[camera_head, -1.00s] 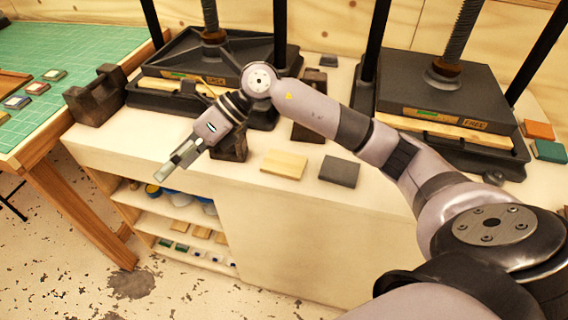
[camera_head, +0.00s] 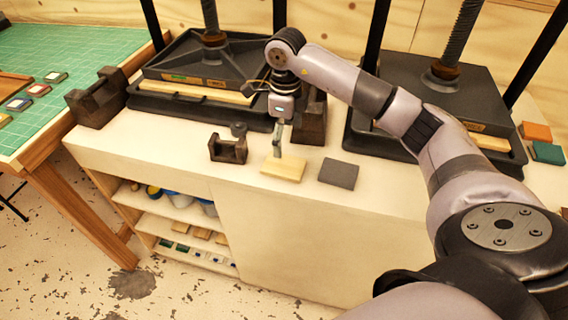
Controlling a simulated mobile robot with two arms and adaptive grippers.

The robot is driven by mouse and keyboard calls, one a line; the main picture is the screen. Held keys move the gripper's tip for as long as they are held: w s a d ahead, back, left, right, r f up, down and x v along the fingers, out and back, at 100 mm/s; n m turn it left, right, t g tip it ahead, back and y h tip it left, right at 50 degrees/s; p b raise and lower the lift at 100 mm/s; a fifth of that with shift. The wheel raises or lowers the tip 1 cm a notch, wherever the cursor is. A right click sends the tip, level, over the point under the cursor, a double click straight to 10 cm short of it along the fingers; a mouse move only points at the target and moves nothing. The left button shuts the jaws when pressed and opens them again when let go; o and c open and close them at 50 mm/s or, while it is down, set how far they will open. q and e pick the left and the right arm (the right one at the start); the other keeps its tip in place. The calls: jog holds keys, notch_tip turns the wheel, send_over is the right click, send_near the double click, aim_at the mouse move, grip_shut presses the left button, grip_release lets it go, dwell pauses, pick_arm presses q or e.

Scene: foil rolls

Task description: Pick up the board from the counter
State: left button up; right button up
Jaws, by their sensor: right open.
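A pale wooden board (camera_head: 286,170) lies flat near the front edge of the cream counter (camera_head: 330,245). A dark grey flat piece (camera_head: 338,173) lies just right of it. My right gripper (camera_head: 277,152) points down over the back left part of the pale board, with its fingers open and empty. Its fingertips are very close to the board; I cannot tell whether they touch it. My left gripper is not in view.
Two heavy presses (camera_head: 203,62) (camera_head: 440,95) stand at the back of the counter. Dark metal brackets (camera_head: 228,149) (camera_head: 97,97) stand to the left. A green-topped table (camera_head: 90,50) is at the far left.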

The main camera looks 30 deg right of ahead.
send_over(286, 165)
notch_tip(286, 165, down, 4)
jog(key=shift+a+f+p, duration=0.1)
jog(key=shift+p, duration=0.25)
notch_tip(286, 165, down, 4)
jog(key=shift+f+p, duration=0.1)
jog(key=shift+p, duration=0.95)
jog(key=shift+f, duration=0.45)
jog(key=c, duration=1.3)
